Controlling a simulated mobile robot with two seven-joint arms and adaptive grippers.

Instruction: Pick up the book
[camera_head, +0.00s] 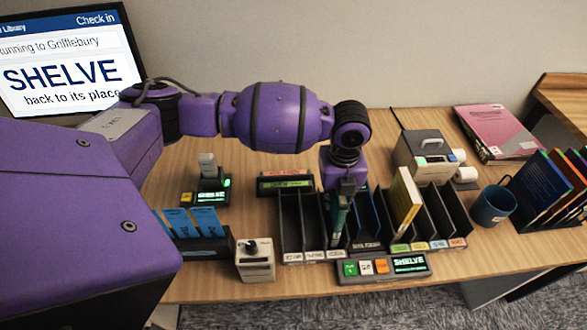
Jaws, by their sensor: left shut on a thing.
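My left gripper (344,190) points down over the black slotted sorter (290,222). It is shut on a slim dark teal book (339,222), which stands upright at the slots left of the sorter's middle. The gripper hides the book's upper part, and I cannot tell whether the book touches the slot floor. A yellow book (405,200) with pale pages stands in a slot farther right, leaning slightly. My right gripper is not in view.
A button panel (385,268) reading SHELVE sits before the sorter. A small beige box (255,260) and blue cards (192,222) stand left. A screen (68,62) is behind.

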